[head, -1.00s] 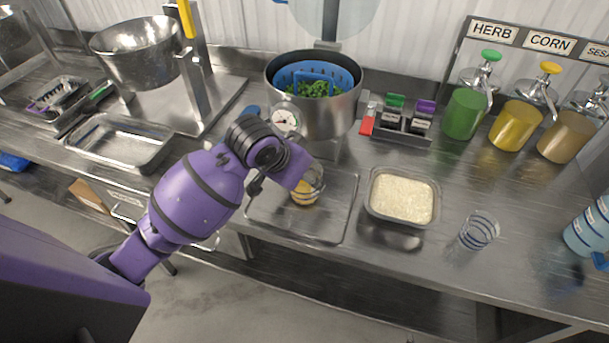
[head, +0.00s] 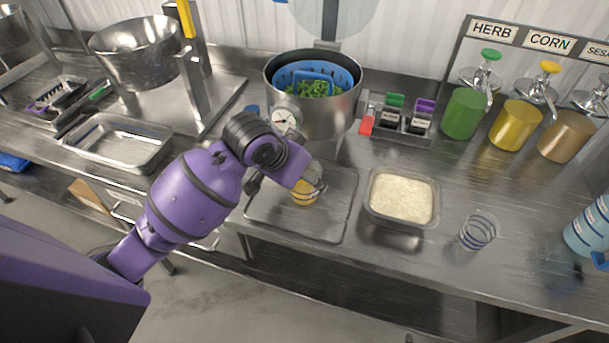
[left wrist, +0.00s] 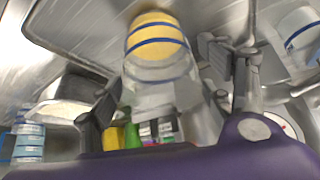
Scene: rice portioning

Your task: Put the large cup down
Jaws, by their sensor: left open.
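A clear cup with blue bands and yellow contents (head: 304,192) stands on the flat metal tray (head: 268,212) at the centre of the counter, and I take it as the large cup. It also shows in the left wrist view (left wrist: 155,45). My left gripper (head: 316,184) is beside and partly over the cup in the head view. In the left wrist view the left gripper (left wrist: 166,76) has its fingers spread wide to either side of the cup, with gaps visible. My right gripper is not in view.
A pan of rice (head: 402,222) sits right of the tray, with an empty banded cup (head: 478,231) beyond it. A pot (head: 335,118) with a blue strainer of greens stands behind. Dispensers (head: 464,113) line the back right. A steel pan (head: 120,155) lies left.

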